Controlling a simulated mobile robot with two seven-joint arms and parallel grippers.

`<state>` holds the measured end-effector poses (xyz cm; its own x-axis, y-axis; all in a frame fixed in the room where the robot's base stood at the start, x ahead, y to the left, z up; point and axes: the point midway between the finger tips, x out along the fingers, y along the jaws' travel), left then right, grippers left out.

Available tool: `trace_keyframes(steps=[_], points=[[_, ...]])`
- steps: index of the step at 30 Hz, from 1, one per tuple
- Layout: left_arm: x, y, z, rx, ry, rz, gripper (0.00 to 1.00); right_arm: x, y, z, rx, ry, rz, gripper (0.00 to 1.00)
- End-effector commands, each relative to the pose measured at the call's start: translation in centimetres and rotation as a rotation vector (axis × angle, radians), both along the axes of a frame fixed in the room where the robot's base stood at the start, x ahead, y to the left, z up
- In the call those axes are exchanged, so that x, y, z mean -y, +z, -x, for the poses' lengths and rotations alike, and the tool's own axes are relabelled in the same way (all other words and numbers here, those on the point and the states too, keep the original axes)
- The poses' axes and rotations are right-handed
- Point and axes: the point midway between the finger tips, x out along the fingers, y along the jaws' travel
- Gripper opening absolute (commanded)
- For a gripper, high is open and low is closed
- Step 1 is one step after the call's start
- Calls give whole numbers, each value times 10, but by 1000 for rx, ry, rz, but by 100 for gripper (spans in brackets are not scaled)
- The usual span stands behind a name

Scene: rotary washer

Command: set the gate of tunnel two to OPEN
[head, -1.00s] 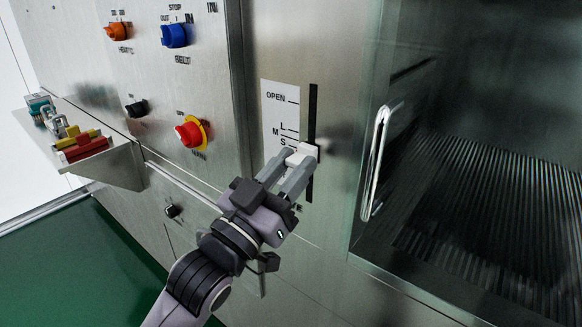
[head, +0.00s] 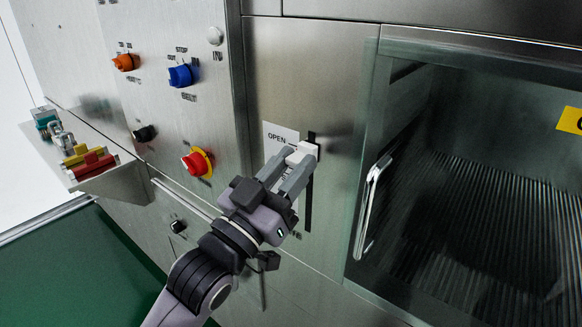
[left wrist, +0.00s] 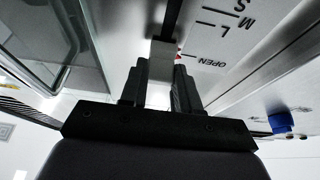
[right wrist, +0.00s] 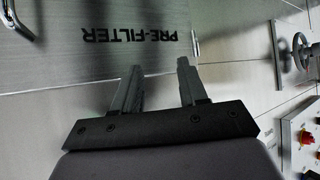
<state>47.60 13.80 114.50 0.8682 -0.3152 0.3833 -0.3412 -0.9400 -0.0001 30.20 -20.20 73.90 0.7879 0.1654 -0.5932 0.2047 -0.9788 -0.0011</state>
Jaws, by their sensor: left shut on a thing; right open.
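The gate slider is a pale block (head: 304,150) on a dark vertical slot (head: 309,205) in the steel panel. A white scale plate (head: 279,135) beside the slot carries the word OPEN near its top. My left gripper (head: 291,168) is shut on the slider, which sits near the upper end of the slot, about level with the OPEN mark. In the left wrist view the slider (left wrist: 161,72) is between the fingers, and the scale (left wrist: 215,40) shows OPEN, L, M and S. My right gripper (right wrist: 160,88) is open and empty, facing a panel marked PRE-FILTER (right wrist: 130,36).
A glass door with a chrome handle (head: 371,205) is right of the slot. Orange (head: 124,62), blue (head: 181,75) and red-yellow (head: 197,162) controls are on the left panel. A shelf (head: 117,184) with padlocks juts out at far left.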

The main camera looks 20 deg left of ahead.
Motion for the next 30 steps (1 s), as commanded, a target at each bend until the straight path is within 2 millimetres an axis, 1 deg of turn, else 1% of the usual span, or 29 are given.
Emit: trace_keyframes(steps=[1, 9, 10, 12, 20, 23, 26, 30], points=[[0, 5, 1, 9, 0, 2, 0, 0, 3, 0, 0, 0, 0, 43], [0, 3, 0, 7, 0, 2, 0, 1, 0, 1, -2, -1, 1, 43], [0, 3, 0, 6, 0, 1, 38, 1, 0, 1, -3, -1, 1, 43], [0, 2, 0, 5, 0, 1, 57, 1, 0, 1, -3, -1, 1, 43], [0, 1, 0, 1, 0, 0, 57, 1, 0, 1, -3, -1, 1, 43], [-1, -2, 3, 0, 0, 0, 57, 1, -2, 1, -3, -1, 1, 43], [-4, -7, 11, -1, 1, 0, 57, 1, -6, 1, -3, -1, 1, 43], [-11, -15, 29, -2, 0, -1, 57, 1, -12, 1, -2, -1, 1, 43]])
